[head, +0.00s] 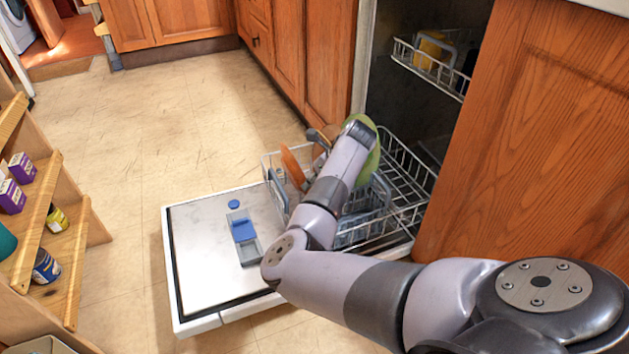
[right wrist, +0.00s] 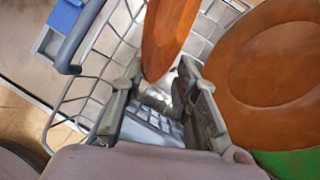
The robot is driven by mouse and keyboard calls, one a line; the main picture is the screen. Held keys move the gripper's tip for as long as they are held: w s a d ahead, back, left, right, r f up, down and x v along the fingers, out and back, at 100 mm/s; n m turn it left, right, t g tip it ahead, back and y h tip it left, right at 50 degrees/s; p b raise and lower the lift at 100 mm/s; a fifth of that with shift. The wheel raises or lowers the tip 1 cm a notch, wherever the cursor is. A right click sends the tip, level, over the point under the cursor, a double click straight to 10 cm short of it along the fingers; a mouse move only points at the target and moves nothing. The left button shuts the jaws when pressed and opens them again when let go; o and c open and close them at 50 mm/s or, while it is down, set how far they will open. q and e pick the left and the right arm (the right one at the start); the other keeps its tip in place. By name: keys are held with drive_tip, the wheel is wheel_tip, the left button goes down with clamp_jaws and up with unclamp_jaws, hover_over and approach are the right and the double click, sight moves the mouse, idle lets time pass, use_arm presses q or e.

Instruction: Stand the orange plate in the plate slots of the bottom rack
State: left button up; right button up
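An orange plate (head: 293,166) stands on edge, slightly tilted, at the left part of the bottom rack (head: 408,215). In the right wrist view the orange plate (right wrist: 168,35) shows nearly edge-on, its lower end between or just beyond my fingertips. My right gripper (right wrist: 160,75) has its fingers apart, with a gap beside the plate; I cannot tell whether either finger touches it. The rack's slots under the plate are mostly hidden. My left gripper is not in view.
A brown-orange plate (right wrist: 270,60) and a green plate (right wrist: 290,162) are close on the right of the wrist view; the green plate (head: 371,160) also shows behind my wrist. The open dishwasher door (head: 205,285) lies flat. The upper rack (head: 428,68) holds a yellow item.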

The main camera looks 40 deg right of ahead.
drive_tip(key=shift+r, duration=0.1)
drive_tip(key=v, duration=1.2)
idle(0.4)
